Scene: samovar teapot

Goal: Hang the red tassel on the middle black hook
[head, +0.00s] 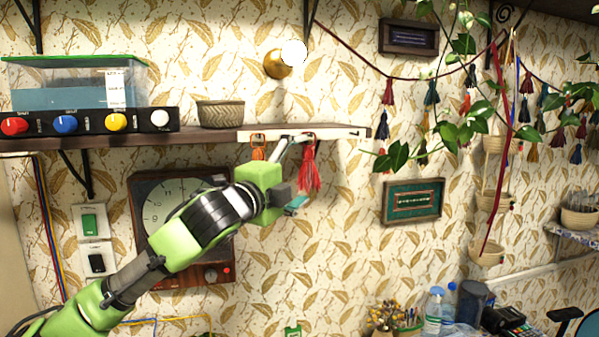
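The red tassel (311,172) hangs upright below the front edge of the wooden shelf (215,137), at its pale right part. Its top is at a dark hook on that edge, apparently the middle one; whether its loop is around the hook is too small to tell. An orange tassel (258,148) hangs to its left, and a small dark hook-like shape (356,134) shows to its right. My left gripper (293,143) is just left of the red tassel's top, with a thin grey finger reaching up there. Whether it grips the tassel is unclear. My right gripper is not in view.
A basket (220,113) and a box with colored knobs (90,97) stand on the shelf. A clock radio (165,215) is behind my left arm. A string of tassels and a framed picture (412,201) are to the right.

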